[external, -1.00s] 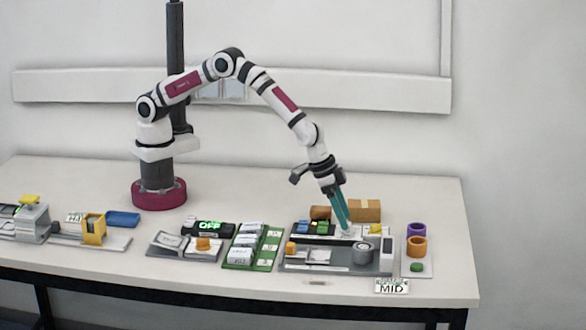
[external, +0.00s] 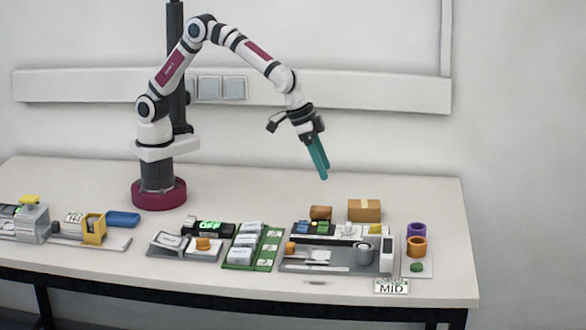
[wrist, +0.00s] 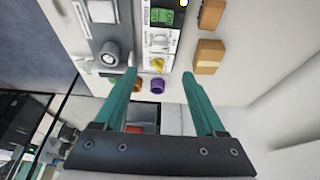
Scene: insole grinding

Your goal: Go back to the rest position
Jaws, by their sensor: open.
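My gripper (external: 318,160) is raised well above the table, over the back of the grey station. Its teal fingers point down and slightly right, with nothing between them. In the wrist view my gripper (wrist: 160,95) shows its two fingers spread wide apart and empty.
A "MID" card (external: 391,287) lies at the front edge. The air around my arm is clear.

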